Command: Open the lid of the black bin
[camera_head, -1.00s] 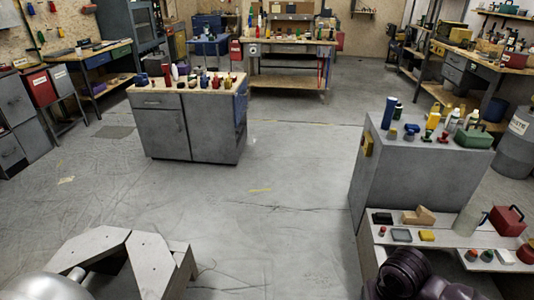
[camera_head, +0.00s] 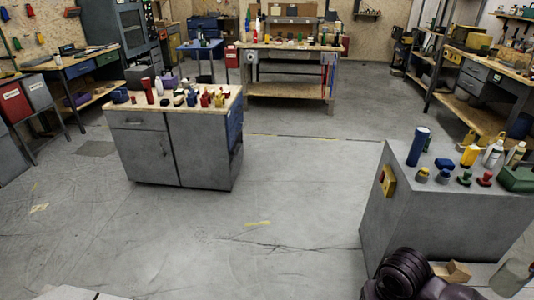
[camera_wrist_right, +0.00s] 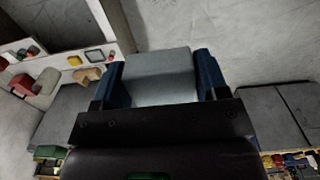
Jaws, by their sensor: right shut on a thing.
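No black bin or lid can be made out in either view. In the right wrist view my right gripper (camera_wrist_right: 158,80) has its two dark blue fingers on either side of a flat grey thing (camera_wrist_right: 158,68) and is shut on it. What this grey thing belongs to cannot be told. In the head view only my dark right arm shows at the bottom right, and its gripper is hidden. My left gripper is not in view.
A grey cabinet (camera_head: 175,145) with a wooden top and small items stands left of centre. A grey block-shaped cabinet (camera_head: 400,205) with bottles and a blue cylinder (camera_head: 419,147) stands at the right. A workbench (camera_head: 290,90) is at the back. The floor (camera_head: 290,215) between is clear.

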